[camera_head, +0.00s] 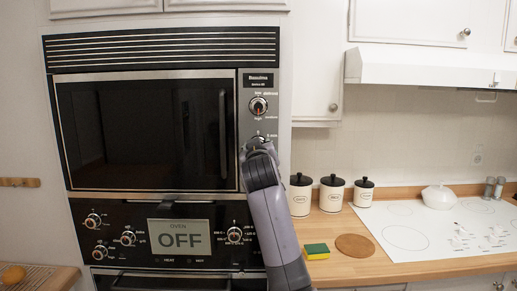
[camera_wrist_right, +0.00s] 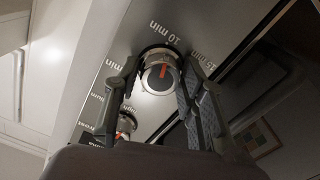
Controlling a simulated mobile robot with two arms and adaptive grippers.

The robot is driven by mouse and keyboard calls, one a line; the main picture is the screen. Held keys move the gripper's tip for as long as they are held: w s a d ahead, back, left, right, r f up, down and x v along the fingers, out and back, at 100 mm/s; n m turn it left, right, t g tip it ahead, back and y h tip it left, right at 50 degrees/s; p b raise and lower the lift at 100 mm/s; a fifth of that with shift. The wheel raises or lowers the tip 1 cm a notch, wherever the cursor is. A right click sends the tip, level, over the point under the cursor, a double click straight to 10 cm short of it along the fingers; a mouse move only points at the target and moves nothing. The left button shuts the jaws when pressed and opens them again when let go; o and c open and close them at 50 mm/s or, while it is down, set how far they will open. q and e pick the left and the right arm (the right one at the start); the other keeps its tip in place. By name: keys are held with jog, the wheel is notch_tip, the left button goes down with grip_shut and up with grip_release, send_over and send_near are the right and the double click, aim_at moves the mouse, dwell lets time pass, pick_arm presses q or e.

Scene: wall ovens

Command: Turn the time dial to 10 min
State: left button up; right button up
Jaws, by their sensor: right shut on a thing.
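The time dial (camera_wrist_right: 158,75) is a round silver knob with a red mark, on the microwave's control panel in the right wrist view. Its red mark lies on the upper side of its face, toward the "10 min" label (camera_wrist_right: 172,33). The "15 min" label (camera_wrist_right: 205,63) is to its right. My right gripper (camera_wrist_right: 157,65) is shut on the dial, one finger on each side. In the head view my right gripper (camera_head: 257,145) covers most of the time dial. My left gripper is not in view.
A second dial (camera_head: 258,105) sits just above on the same panel. The microwave door (camera_head: 145,135) is left of it, with a vertical handle (camera_head: 222,133). Below is an oven panel with several knobs and an "OFF" display (camera_head: 180,238). Canisters and a sponge (camera_head: 317,251) stand on the right counter.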

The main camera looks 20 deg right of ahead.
jog(key=shift+f, duration=0.2)
jog(key=o, duration=1.2)
jog(key=shift+r, duration=0.15)
jog(key=shift+s+a, duration=0.1)
jog(key=v, duration=1.1)
jog(key=shift+s+a, duration=0.1)
jog(key=shift+s, duration=0.25)
